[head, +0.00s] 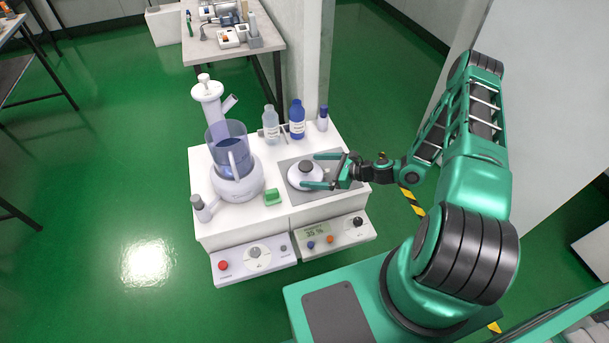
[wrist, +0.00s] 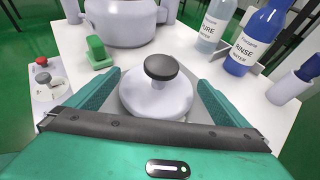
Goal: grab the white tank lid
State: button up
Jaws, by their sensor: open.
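The white tank lid (head: 303,177) is a round white dome with a dark knob on top. It sits on a grey patch at the right of the white bench top. In the wrist view the lid (wrist: 155,100) lies between my two fingers, with its black knob facing up. My gripper (head: 318,172) is open, with one green finger on each side of the lid. In the wrist view my gripper (wrist: 158,88) shows gaps near the lid's sides; I cannot tell whether a finger touches it. The lid's near edge is partly hidden by my gripper's body.
A white machine with a clear blue container (head: 228,150) stands left of the lid. A small green block (head: 272,197) lies between them. A clear bottle (head: 270,122) and a blue bottle (head: 297,119) stand behind. Control panels with knobs (head: 255,258) line the bench front.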

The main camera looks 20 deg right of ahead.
aim_at(305, 170)
jog(key=x, duration=0.4)
jog(key=c, duration=0.8)
jog(key=shift+o, duration=0.2)
